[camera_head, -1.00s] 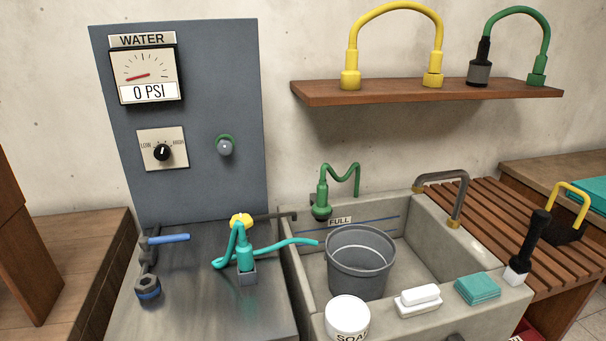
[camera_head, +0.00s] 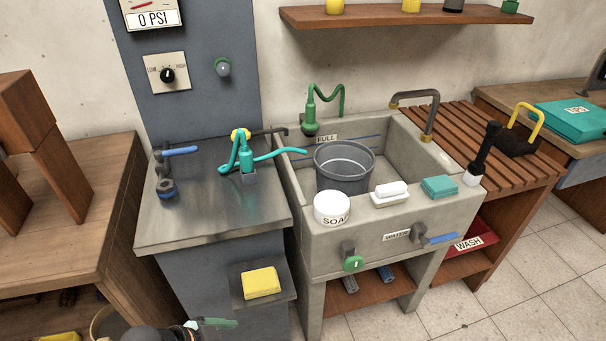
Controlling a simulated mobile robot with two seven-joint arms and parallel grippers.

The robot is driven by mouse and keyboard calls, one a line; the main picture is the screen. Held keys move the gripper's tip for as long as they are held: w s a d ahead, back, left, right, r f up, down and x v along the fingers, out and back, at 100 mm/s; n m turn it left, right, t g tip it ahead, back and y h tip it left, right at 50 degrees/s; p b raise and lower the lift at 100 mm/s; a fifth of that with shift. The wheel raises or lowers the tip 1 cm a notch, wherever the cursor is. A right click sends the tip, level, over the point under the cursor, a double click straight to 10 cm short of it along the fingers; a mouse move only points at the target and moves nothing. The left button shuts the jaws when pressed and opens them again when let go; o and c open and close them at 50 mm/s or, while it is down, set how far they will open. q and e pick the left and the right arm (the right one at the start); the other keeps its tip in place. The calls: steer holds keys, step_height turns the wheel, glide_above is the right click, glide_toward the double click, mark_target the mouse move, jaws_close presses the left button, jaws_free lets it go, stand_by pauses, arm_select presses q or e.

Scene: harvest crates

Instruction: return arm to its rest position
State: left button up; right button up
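No whole gripper shows clearly in the head view. A dark rounded shape (camera_head: 150,334) is cut off by the bottom edge, left of centre. It may be part of my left arm or gripper, but I cannot tell, and any fingers are not clear. A small green and white piece (camera_head: 213,323) shows beside it. My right arm and gripper are not in view.
A grey sink (camera_head: 300,215) holds a grey bucket (camera_head: 344,165). A soap tub (camera_head: 332,208), a white soap bar (camera_head: 391,190) and a teal cloth (camera_head: 439,187) sit on its front rim. A yellow sponge (camera_head: 261,282) lies on a low shelf. Tiled floor is clear at right.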

arm_select(q)
steer(key=s+a+n+t+y+p, duration=0.2)
steer(key=s+n+t+y+p, duration=0.1)
steer(key=n, duration=0.6)
steer(key=s+t+p, duration=0.1)
steer(key=s+p, duration=0.1)
steer(key=s, duration=0.1)
steer(key=shift+s+r+n+t+p, duration=0.2)
steer(key=shift+n+t+p, duration=0.1)
steer(key=shift+t+p, duration=0.1)
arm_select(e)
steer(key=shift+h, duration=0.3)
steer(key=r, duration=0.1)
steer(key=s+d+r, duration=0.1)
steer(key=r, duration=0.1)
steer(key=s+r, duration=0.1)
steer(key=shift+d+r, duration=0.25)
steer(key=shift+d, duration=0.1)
arm_select(q)
steer(key=shift+a, duration=0.1)
